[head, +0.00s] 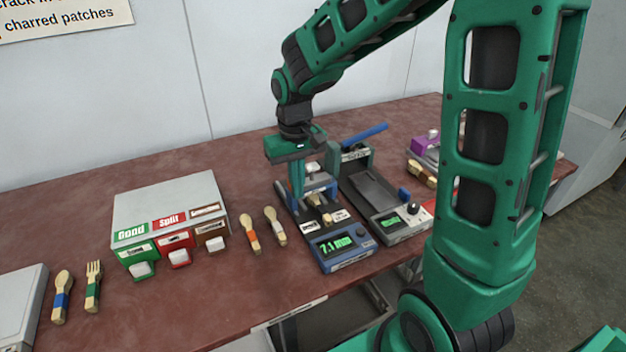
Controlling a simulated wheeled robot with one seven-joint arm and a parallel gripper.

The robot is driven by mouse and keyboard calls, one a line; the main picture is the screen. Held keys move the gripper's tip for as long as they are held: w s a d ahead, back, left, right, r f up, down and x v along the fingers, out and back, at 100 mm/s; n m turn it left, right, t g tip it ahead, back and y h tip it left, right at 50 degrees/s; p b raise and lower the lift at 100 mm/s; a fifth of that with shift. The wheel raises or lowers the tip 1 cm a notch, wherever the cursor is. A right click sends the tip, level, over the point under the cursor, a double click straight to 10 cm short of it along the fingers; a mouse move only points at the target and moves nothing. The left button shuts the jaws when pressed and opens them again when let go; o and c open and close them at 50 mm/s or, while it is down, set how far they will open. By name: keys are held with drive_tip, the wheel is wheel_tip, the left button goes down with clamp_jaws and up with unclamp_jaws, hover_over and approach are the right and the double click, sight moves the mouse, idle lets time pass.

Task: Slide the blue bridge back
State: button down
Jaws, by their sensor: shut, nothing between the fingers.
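The blue bridge (326,192) is a small blue crosspiece over the dark track of a blue gauge (342,246). The gauge's display reads about 7.1 mm. My gripper (297,196) points down, shut and empty, at the left side of the bridge. I cannot tell whether its fingers touch the bridge. The gripper and arm hide part of the bridge and the back of the track. A small wooden piece (326,218) shows on the track in front of the bridge.
Two wooden spoons (250,234) lie left of the gauge. A sorting box (172,205) with labelled bins, a spoon and a fork (93,286) are farther left. Red tabletop (190,318) is clear in front.

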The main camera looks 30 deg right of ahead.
drive_tip(key=shift+w, duration=4.05)
drive_tip(key=shift+s, duration=0.65)
wheel_tip(320, 180, up, 7)
